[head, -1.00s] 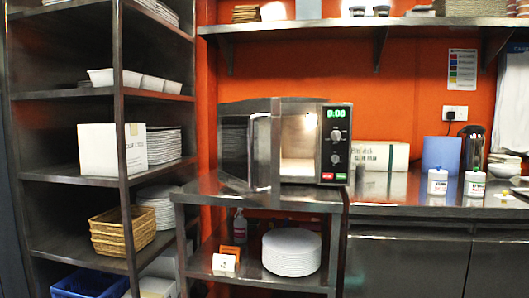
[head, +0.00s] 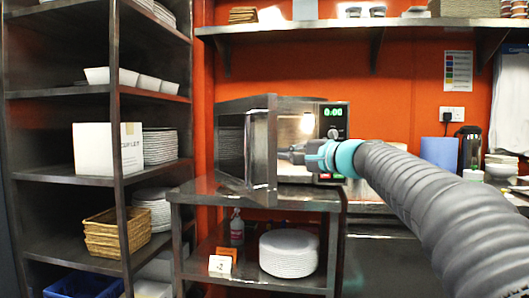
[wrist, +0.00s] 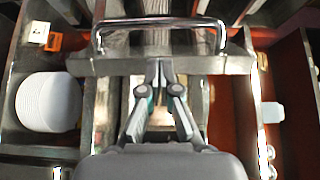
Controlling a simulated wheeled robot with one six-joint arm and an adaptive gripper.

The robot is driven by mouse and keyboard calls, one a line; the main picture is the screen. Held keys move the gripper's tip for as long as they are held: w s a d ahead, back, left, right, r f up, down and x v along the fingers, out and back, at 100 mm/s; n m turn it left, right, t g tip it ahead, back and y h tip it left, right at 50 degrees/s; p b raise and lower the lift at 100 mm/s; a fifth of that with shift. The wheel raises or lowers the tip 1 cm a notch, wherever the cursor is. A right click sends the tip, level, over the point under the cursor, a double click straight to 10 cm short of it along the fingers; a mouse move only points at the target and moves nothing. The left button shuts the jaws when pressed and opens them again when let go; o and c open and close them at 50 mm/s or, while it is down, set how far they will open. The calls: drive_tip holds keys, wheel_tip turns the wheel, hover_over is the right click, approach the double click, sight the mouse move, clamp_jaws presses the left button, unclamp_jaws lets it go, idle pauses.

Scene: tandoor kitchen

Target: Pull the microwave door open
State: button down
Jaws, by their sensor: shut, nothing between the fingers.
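The microwave (head: 334,122) stands on a steel stand with its lit inside partly showing. Its door (head: 232,150) is hinged at the left and stands partly open, swung out towards me. My gripper (head: 290,156) is in front of the opening, just right of the door's free edge. In the wrist view my gripper (wrist: 160,66) is shut and empty, its fingertips at the door's edge (wrist: 215,65). The chrome handle (wrist: 160,21) lies beyond that edge, outside the fingers. I cannot tell whether the fingertips touch the door.
A steel stand (head: 190,196) carries the microwave, with a stack of white plates (head: 289,254) on its lower shelf. A tall shelf rack (head: 122,200) stands left of the door's swing. A wall shelf (head: 430,22) runs above. My arm hides part of the counter at right.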

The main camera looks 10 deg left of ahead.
drive_tip(key=p+x, duration=0.1)
drive_tip(key=x, duration=0.2)
drive_tip(key=p+x, duration=0.1)
drive_tip(key=x, duration=0.6)
drive_tip(key=shift+w+r+p, duration=0.15)
drive_tip(key=shift+r+p, duration=0.2)
drive_tip(key=shift+p, duration=0.05)
drive_tip(key=shift+a, duration=0.1)
